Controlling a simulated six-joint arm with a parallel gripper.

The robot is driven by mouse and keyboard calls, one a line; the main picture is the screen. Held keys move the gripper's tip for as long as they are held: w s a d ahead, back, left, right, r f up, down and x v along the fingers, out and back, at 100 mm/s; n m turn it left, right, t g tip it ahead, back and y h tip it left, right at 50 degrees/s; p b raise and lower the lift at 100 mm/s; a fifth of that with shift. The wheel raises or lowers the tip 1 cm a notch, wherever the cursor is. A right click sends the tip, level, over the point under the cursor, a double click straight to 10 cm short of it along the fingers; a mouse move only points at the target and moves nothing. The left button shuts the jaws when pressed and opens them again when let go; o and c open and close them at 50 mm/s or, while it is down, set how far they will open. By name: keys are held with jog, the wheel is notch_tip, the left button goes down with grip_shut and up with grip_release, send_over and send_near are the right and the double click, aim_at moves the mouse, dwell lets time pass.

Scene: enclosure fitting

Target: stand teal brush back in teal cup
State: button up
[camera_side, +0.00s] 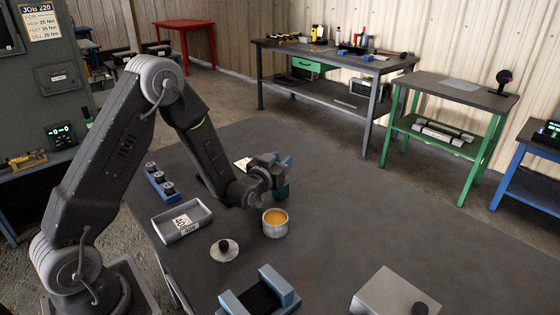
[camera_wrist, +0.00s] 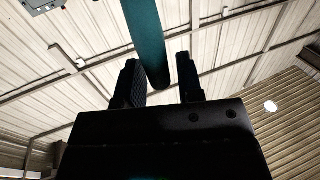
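My gripper (camera_side: 268,172) is low over the grey table, at its middle. In the wrist view my gripper's two dark fingers (camera_wrist: 160,78) stand apart. A long teal rod, which looks like the brush (camera_wrist: 144,35), runs from the top edge down between them. A gap shows between it and the right finger; contact with the left finger is unclear. In the side view a dark teal piece (camera_side: 282,192) shows just below my gripper, partly hidden; I cannot tell whether it is brush or cup. No other teal cup is clearly visible.
A grey cup with orange inside (camera_side: 275,224) stands close in front of my gripper. A labelled grey tray (camera_side: 181,222), a round lid with black knob (camera_side: 224,250), a blue rack (camera_side: 160,184) and a blue-grey fixture (camera_side: 258,295) are nearby.

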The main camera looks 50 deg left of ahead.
jog(key=shift+o, duration=1.1)
jog(key=shift+s, duration=0.1)
jog(key=v, duration=1.1)
jog(key=shift+s, duration=0.3)
jog(key=shift+d, duration=0.15)
